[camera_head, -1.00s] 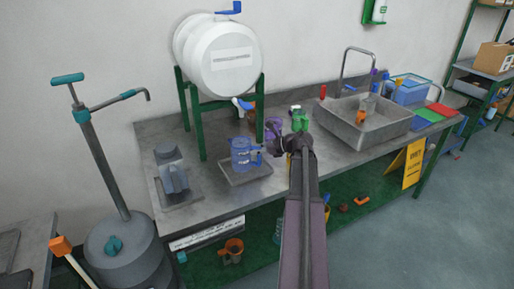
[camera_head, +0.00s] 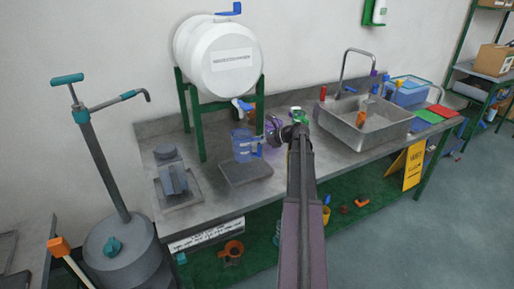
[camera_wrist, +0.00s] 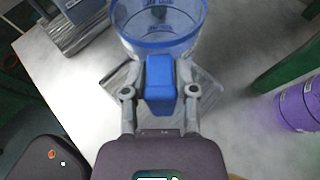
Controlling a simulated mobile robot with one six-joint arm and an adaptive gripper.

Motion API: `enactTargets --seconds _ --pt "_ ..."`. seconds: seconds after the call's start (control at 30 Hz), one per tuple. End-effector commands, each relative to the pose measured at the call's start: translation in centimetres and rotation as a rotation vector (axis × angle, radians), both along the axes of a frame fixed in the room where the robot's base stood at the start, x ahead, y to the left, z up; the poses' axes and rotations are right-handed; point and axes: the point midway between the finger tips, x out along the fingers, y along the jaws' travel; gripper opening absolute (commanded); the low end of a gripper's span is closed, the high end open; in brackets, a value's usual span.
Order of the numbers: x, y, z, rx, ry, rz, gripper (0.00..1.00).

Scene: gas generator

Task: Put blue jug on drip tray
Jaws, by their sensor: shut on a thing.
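The clear blue-rimmed jug (camera_head: 243,146) appears upright in the head view, above the back part of the dark drip tray (camera_head: 248,174). A gap beneath it is hard to judge. My gripper (camera_head: 262,142) comes in from the right at the jug's handle. In the wrist view my gripper (camera_wrist: 160,92) is shut on the blue handle of the jug (camera_wrist: 158,22), one finger on each side. Part of the drip tray (camera_wrist: 205,88) shows below and beside the jug there.
A white water barrel (camera_head: 222,58) with a blue tap (camera_head: 242,103) stands on a green frame (camera_head: 197,125) just above the jug. A purple jug (camera_wrist: 298,106) is to the right. A grey device (camera_head: 170,175) is left, a sink (camera_head: 362,125) right.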

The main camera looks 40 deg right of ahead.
Motion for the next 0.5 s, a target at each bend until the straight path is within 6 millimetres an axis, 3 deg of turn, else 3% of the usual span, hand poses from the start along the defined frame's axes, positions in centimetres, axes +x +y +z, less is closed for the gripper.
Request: enactTargets --seconds 0.1,0.5 --pt "0.9 -0.8 -0.4 0.000 0.000 0.000 0.00" --pt "0.6 -0.6 -3.5 0.000 -0.001 -0.001 0.00"
